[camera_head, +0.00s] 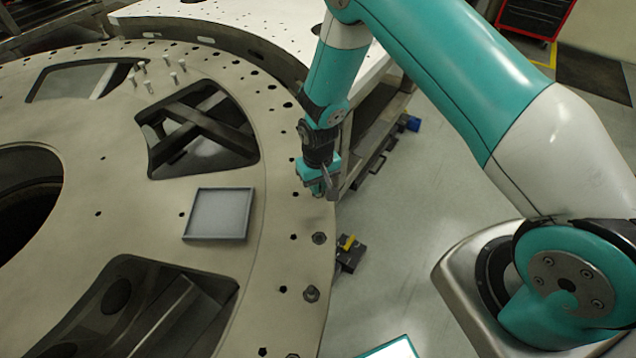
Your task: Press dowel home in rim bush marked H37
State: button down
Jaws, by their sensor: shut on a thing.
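My gripper (319,190) points down at the outer rim of the large grey turret plate (270,165). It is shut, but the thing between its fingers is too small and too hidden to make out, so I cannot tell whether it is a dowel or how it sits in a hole. Several pale dowels (147,86) stand upright on the plate at the upper left. Dark holes and bushes line the rim, among them a bush (319,238) and another (310,293) below my gripper. No H37 mark is readable.
A shallow grey tray (218,190) lies on the plate left of my gripper. Large openings cut through the plate. A dark block with a yellow part (348,250) sits just beyond the rim. Open floor (410,190) lies to the right.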

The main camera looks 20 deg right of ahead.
jog(key=shift+f, duration=0.4)
dwell(0.3)
jog(key=c, duration=1.2)
grip_release()
jog(key=shift+r, duration=0.1)
jog(key=shift+r+p, duration=2.15)
jog(key=shift+r, duration=1.4)
jog(key=shift+f, duration=0.1)
